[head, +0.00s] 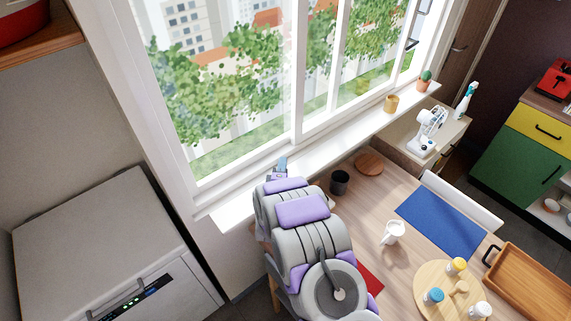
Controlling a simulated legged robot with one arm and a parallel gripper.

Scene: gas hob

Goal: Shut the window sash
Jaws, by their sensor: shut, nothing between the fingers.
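The window (222,80) fills the upper middle of the head view, with white frames and trees and buildings behind. Its sash has white upright stiles (338,60), with another upright (299,70) to their left. The two uprights stand apart, with a strip of view between them. A dark handle (412,43) is at the right side of the window. I cannot tell exactly how far the sash stands open.
On the white sill (350,130) stand a yellow cup (391,104) and a potted cactus (424,81). The table below holds a dark cup (340,182), a white mug (393,232) and a round board (435,276). A white appliance (100,240) stands left.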

